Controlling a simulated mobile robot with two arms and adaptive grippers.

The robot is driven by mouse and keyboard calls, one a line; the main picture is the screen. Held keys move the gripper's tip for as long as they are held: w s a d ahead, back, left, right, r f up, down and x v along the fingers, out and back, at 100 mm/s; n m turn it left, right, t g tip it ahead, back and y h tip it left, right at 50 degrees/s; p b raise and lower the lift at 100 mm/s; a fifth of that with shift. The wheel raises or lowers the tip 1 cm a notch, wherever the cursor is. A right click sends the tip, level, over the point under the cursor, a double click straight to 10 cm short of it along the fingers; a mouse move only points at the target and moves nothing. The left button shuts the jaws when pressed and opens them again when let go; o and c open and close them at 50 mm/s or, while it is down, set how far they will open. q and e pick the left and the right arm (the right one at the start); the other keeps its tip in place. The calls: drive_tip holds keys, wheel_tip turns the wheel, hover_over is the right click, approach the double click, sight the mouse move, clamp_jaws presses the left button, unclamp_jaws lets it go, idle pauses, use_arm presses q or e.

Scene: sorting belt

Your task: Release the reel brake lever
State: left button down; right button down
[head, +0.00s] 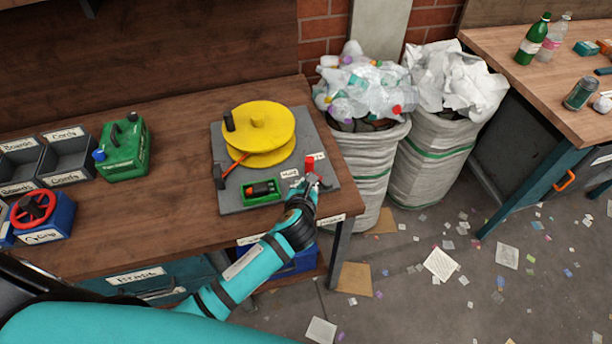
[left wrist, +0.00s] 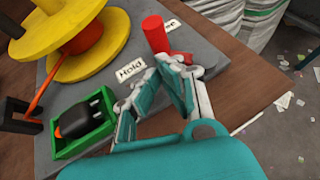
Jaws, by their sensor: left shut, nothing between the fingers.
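The yellow reel (head: 258,128) stands on a grey base plate (head: 238,197) on the wooden bench. A red upright grip (head: 310,163), which looks like the brake lever's handle, is at the plate's right side between a "Hold" label (head: 289,173) and a second label (head: 318,156). In the left wrist view the red grip (left wrist: 155,34) is just beyond my left gripper (left wrist: 175,66). My left gripper (head: 312,184) is shut and empty, its fingertips close to the grip's foot; I cannot tell whether they touch it. The lever's lower part is hidden. My right gripper is not in view.
A green tray (head: 262,190) with a black and orange item sits on the plate. A green canister (head: 123,146), labelled bins and a red handwheel (head: 33,208) stand further left. Full sacks (head: 362,160) stand beyond the bench's right edge.

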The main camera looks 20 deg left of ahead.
use_arm(q)
drive_tip(key=shift+w+a, duration=0.25)
drive_tip(key=shift+w, duration=0.95)
